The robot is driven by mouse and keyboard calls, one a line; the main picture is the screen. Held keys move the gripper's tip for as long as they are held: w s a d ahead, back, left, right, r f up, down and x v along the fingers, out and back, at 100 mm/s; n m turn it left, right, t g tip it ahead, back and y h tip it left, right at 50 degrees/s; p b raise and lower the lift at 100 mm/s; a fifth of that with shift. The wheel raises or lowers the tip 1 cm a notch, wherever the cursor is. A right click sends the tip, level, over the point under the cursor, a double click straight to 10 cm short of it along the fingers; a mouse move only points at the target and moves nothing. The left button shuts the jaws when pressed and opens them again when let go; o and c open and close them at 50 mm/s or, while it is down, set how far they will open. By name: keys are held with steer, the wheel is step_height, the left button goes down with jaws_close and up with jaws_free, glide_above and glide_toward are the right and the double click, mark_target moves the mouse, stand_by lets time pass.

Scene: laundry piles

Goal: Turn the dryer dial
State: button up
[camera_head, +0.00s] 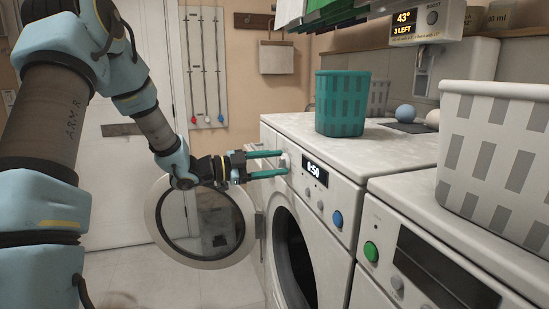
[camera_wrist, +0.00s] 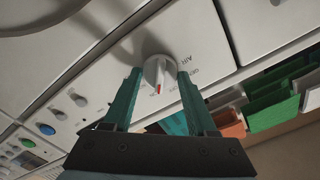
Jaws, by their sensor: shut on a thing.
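The dryer (camera_head: 345,212) is a white front-loader with a lit display (camera_head: 315,170) reading 0:50. Its dial (camera_head: 284,160) is at the left end of the control panel. In the wrist view the dial (camera_wrist: 151,71) is a round white knob with a red pointer mark and small printed labels around it. My gripper (camera_head: 282,162) reaches it from the left with its two teal fingers. In the wrist view my gripper (camera_wrist: 160,76) has one finger on each side of the dial, shut on it. The dial is partly hidden by the fingers in the head view.
The dryer's round door (camera_head: 160,238) hangs open below my forearm. A teal basket (camera_head: 341,105) stands on the dryer. A second machine (camera_head: 412,255) with a green button adjoins at right, bearing a white basket (camera_head: 494,165). Floor at left is clear.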

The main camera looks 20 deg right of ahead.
steer(key=shift+n+p, duration=2.35)
steer(key=shift+n, duration=1.45)
steer(key=o, duration=1.4)
steer(key=shift+c, duration=0.2)
steer(key=w+a+b, duration=0.1)
steer(key=a+b, duration=0.2)
steer(key=a, duration=0.7)
steer(key=shift+w+a, duration=0.2)
steer(key=shift+a, duration=0.2)
